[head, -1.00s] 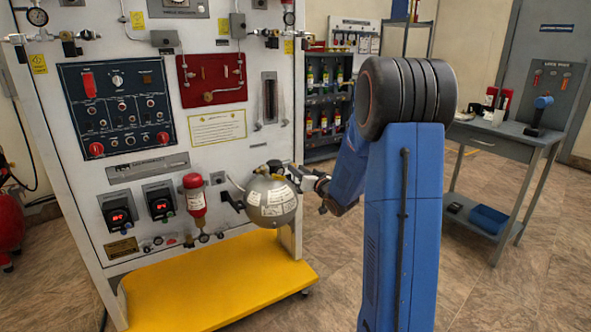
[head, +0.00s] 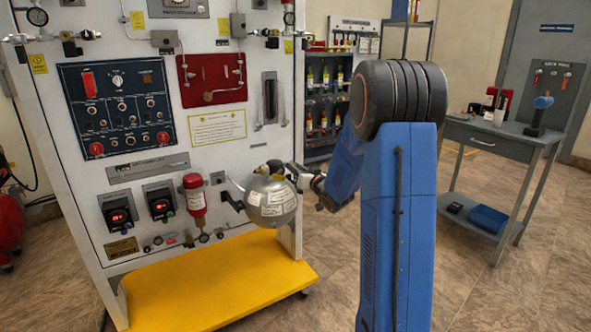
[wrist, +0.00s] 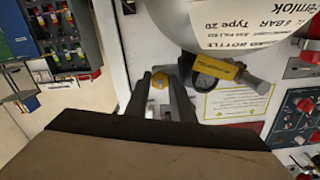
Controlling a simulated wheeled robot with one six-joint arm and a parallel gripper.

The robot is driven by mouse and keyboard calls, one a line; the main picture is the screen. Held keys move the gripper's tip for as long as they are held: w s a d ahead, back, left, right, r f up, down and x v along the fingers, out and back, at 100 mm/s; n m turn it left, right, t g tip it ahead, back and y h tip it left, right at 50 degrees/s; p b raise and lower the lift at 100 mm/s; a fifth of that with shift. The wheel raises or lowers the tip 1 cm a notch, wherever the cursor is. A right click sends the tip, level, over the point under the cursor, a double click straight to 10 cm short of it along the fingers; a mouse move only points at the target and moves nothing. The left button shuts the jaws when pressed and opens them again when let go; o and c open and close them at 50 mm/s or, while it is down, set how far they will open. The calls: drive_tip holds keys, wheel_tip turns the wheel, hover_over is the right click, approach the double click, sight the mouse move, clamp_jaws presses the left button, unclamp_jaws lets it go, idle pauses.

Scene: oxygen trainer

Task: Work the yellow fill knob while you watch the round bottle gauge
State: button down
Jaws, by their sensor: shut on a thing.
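The round grey bottle (head: 271,207) with white labels hangs at the front of the white panel; its underside fills the top of the wrist view (wrist: 225,22). In the head view my gripper (head: 297,178) is at the bottle's upper right, and I cannot make out the knob there. The small round bottle gauge (wrist: 205,84) sits right of the fingers in the wrist view, partly covered by a yellow tag (wrist: 214,65). I cannot read its needle.
A yellow shelf (head: 215,285) juts out below the bottle. A red cylinder (head: 195,200) is mounted on the panel left of it. A grey workbench (head: 500,138) stands at the right. The floor between is clear.

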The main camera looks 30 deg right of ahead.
drive_tip(key=shift+n, duration=3)
drive_tip(key=c, duration=1.8)
unclamp_jaws()
drive_tip(key=shift+s, duration=0.1)
drive_tip(key=s, duration=1.7)
drive_tip(key=shift+s+d, duration=0.15)
drive_tip(key=shift+d, duration=0.1)
